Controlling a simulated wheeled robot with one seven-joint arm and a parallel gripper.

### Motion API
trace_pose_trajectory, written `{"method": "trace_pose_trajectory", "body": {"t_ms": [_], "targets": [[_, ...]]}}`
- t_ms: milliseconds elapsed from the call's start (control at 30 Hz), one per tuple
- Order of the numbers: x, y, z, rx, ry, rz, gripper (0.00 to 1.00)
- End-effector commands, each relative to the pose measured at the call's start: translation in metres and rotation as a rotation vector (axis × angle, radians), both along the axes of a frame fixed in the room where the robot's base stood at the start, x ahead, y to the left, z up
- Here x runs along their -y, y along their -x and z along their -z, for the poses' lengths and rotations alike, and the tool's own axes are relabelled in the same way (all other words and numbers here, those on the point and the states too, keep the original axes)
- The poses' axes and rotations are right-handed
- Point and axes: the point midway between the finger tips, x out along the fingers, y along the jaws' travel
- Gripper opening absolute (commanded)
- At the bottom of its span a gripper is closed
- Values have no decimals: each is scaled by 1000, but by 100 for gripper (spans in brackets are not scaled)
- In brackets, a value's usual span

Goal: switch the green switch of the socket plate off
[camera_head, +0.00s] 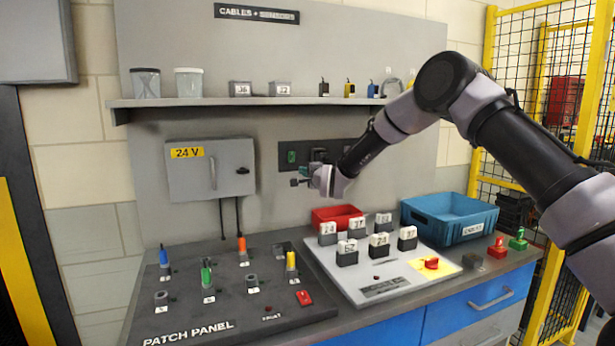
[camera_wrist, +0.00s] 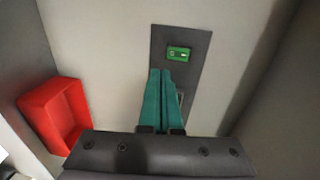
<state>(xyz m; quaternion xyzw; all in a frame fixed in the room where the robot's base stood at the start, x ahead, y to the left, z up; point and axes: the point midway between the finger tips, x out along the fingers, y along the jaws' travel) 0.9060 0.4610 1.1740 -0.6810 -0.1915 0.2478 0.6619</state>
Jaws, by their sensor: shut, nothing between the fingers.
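The dark socket plate (camera_head: 344,150) is mounted on the grey back panel, above the workbench. The green switch (camera_head: 291,157) sits at its left end. In the wrist view the plate (camera_wrist: 198,40) runs up the picture, with the green switch (camera_wrist: 179,53) near its top. Which way the switch is set is too small to tell. My gripper (camera_head: 307,172) is in front of the plate, just below and right of the switch. Its teal fingers (camera_wrist: 168,74) are shut and empty, their tips just short of the switch in the picture. They hide part of the plate; contact cannot be told.
A grey 24 V box (camera_head: 212,172) is left of the plate. A shelf (camera_head: 200,103) with jars and small parts runs above. A red bin (camera_head: 337,213), a blue crate (camera_head: 450,216), a patch panel (camera_head: 220,315) and a tray of numbered blocks stand below.

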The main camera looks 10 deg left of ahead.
Motion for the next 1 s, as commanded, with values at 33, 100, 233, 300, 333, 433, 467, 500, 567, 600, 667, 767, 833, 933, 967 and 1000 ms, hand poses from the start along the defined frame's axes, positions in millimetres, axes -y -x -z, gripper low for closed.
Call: {"method": "trace_pose_trajectory", "body": {"t_ms": [33, 100, 233, 300, 333, 433, 467, 500, 567, 600, 667, 767, 833, 933, 967, 1000], "targets": [[6, 7, 0, -1, 1, 0, 0], [12, 15, 2, -2, 0, 1, 0], [18, 26, 3, -1, -1, -1, 0], [20, 28, 4, 0, 0, 0, 0], [21, 29, 4, 0, 0, 0, 0], [22, 30, 4, 0, 0, 0, 0], [22, 30, 4, 1, -1, 0, 0], [22, 30, 4, 1, -1, 0, 0], [22, 30, 4, 1, -1, 0, 0], [21, 30, 4, 0, 0, 0, 0], [22, 30, 4, 1, 1, 0, 0], [29, 28, -6, 5, 20, 0, 0], [42, 27, -21, 10, 60, 1, 0], [74, 28, -52, 22, 156, 3, 0], [86, 29, -62, 22, 192, 4, 0], [105, 32, -75, 23, 243, 5, 0]]}}
